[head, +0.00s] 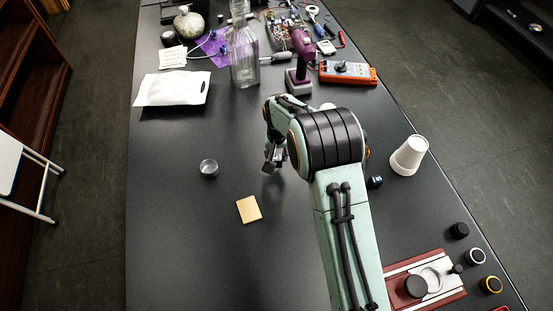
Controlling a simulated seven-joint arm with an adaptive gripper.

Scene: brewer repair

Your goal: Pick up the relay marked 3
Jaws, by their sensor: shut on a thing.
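My gripper (273,160) is low over the middle of the black table, partly hidden behind my own arm. Its fingers are shut on a small block whose shape and marking are too small to read, so I cannot tell whether it is the relay marked 3. A small dark-blue block (375,182) sits on the table just right of my arm, with no number readable on it. No relay's number can be read in the head view.
A white cup stack (409,156) is at right. A red-brown board (428,281) is at front right. A glass bottle (243,58) and purple drill (301,58) stand behind.

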